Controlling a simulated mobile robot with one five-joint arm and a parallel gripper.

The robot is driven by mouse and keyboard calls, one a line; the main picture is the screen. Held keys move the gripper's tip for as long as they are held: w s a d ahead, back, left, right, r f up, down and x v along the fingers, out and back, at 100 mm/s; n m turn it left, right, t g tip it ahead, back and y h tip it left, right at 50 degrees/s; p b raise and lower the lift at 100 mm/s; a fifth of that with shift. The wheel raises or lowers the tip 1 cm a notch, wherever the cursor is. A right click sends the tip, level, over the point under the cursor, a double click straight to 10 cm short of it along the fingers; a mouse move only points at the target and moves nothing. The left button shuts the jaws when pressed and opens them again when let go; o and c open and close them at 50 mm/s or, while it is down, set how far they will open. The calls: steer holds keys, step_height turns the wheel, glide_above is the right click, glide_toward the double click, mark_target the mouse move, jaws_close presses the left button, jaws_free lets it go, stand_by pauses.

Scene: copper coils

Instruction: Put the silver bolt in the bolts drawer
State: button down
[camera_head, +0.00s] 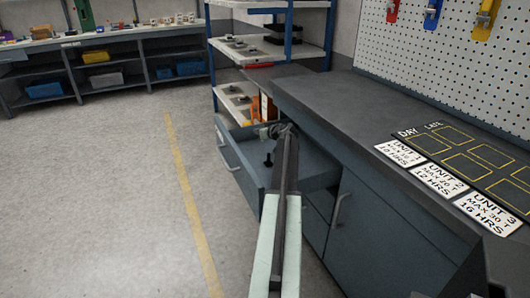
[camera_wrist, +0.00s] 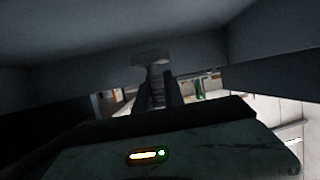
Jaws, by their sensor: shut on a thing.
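My gripper (camera_wrist: 158,92) is shut on the silver bolt (camera_wrist: 152,57) in the wrist view. The bolt's broad grey head sticks out beyond the dark fingers; its lower part is hidden between them. In the head view an open grey drawer (camera_head: 236,156) stands out from the cabinet below the dark counter. My arm reaches over this drawer, and its end (camera_head: 266,132) is at the drawer's far side. A small dark shape (camera_head: 268,160) shows above the drawer floor; I cannot tell whether it is my fingers or a loose thing. No drawer label is readable.
The dark counter (camera_head: 330,105) lies to the right, with a board and white unit cards (camera_head: 437,181). A shelf rack (camera_head: 240,50) with several small parts stands behind the drawer. A closed cabinet door (camera_head: 350,215) is nearer me. Open floor (camera_head: 120,190) lies left.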

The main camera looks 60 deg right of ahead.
mark_target(260, 147)
step_height(260, 147, down, 5)
steer(key=b, duration=0.4)
steer(key=shift+f, duration=0.15)
steer(key=shift+r, duration=0.25)
steer(key=shift+f, duration=0.15)
steer(key=c, duration=1.4)
jaws_free()
steer(key=p+v, duration=0.5)
steer(key=v, duration=0.7)
steer(key=shift+s, duration=0.1)
